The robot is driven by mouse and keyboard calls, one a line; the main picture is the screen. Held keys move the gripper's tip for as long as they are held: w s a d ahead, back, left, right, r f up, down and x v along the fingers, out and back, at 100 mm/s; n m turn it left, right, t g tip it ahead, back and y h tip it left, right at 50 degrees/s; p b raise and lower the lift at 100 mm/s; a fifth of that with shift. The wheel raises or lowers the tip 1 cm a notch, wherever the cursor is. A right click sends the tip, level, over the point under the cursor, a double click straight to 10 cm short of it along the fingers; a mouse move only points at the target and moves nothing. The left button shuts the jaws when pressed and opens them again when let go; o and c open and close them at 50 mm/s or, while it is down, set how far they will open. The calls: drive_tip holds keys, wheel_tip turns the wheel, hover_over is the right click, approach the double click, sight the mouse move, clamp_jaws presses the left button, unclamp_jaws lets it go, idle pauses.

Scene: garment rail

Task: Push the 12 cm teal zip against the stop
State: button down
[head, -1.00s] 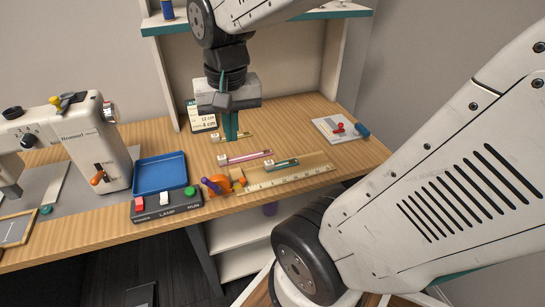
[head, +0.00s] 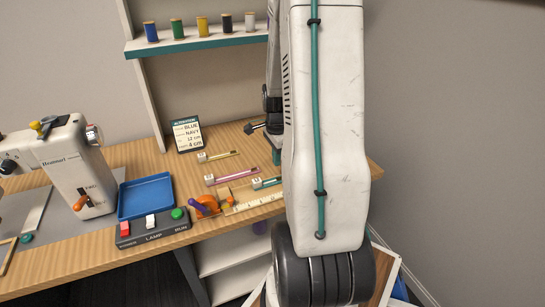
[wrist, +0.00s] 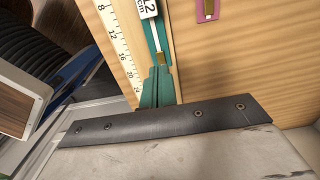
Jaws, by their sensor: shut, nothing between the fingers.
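The teal zip (head: 266,183) lies beside the ruler (head: 258,202) in the head view, its right part hidden by my arm. The wrist view shows its 12 cm label and teal body (wrist: 153,34), with a brass-coloured end. My gripper (wrist: 158,76) is shut and empty, its teal fingertips right at that end; I cannot tell whether they touch it. In the head view my arm hides the fingers. A small wooden block (head: 224,192), which looks like the stop, stands at the ruler's left end. The gap between zip and block is unclear.
A pink zip (head: 232,177) and a yellow zip (head: 218,155) lie behind the teal one. An orange tool (head: 206,206), a lamp switch box (head: 153,227) and a blue tray (head: 146,196) are at left. A card (head: 187,135) stands at the back.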

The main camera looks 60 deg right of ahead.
sight(265, 183)
wheel_tip(265, 183, down, 6)
drive_tip(key=shift+a+f, duration=0.1)
drive_tip(key=shift+w+a+f, duration=0.15)
drive_tip(key=shift+w+a, duration=0.3)
drive_tip(key=shift+a, duration=0.2)
drive_tip(key=shift+w+a+f, duration=0.1)
drive_tip(key=shift+w+a, duration=0.35)
drive_tip(key=shift+a, duration=0.15)
drive_tip(key=shift+w+a, duration=0.2)
drive_tip(key=shift+a, duration=0.2)
